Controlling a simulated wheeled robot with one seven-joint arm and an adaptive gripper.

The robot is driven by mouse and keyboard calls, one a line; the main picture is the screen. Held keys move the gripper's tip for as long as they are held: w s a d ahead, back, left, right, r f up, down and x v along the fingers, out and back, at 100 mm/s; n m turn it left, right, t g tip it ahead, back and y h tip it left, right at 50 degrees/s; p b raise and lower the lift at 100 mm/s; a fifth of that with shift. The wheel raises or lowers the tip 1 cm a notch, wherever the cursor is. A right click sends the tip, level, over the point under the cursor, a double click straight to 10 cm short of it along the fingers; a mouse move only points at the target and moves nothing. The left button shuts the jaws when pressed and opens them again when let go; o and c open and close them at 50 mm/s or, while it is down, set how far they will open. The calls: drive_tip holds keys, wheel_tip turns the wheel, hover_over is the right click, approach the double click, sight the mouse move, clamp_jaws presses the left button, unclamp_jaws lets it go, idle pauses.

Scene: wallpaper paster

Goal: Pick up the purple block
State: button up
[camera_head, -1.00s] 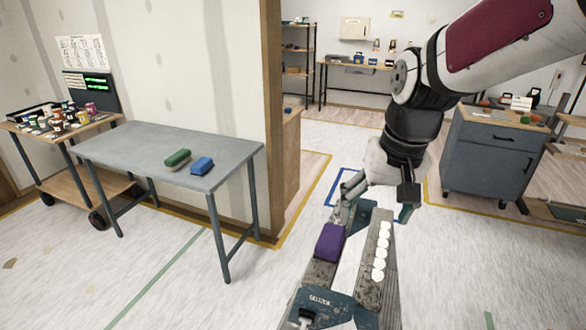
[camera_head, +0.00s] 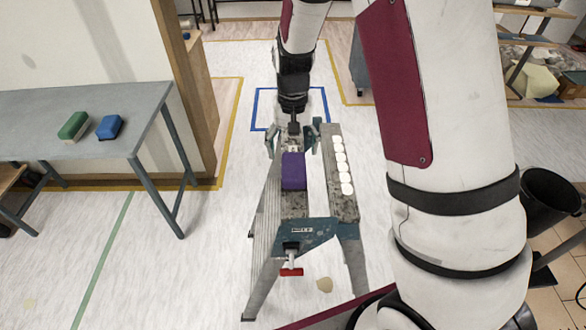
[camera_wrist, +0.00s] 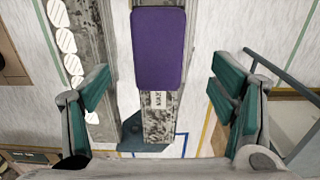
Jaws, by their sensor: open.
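The purple block (camera_head: 293,171) lies on the left board of a narrow workbench (camera_head: 293,204) in the head view. In the wrist view the purple block (camera_wrist: 158,48) is at the upper middle, its long side running up the picture. My gripper (camera_head: 294,140) is at the far end of that board, just beyond the block. In the wrist view my gripper (camera_wrist: 157,90) has its green-padded fingers spread wide to the left and right, with nothing between them. The block lies ahead of the fingers, and I see no contact.
The right board (camera_head: 339,160) carries a row of white discs, with a gap between the boards. A grey table (camera_head: 60,125) at the left holds a green block (camera_head: 74,126) and a blue block (camera_head: 110,127). A black bin (camera_head: 550,200) stands at the right.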

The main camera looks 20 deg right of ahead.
sight(294, 164)
drive_tip(key=f, duration=0.8)
drive_tip(key=shift+w+d+p, duration=0.2)
drive_tip(key=shift+p, duration=0.1)
drive_tip(key=c, duration=1.3)
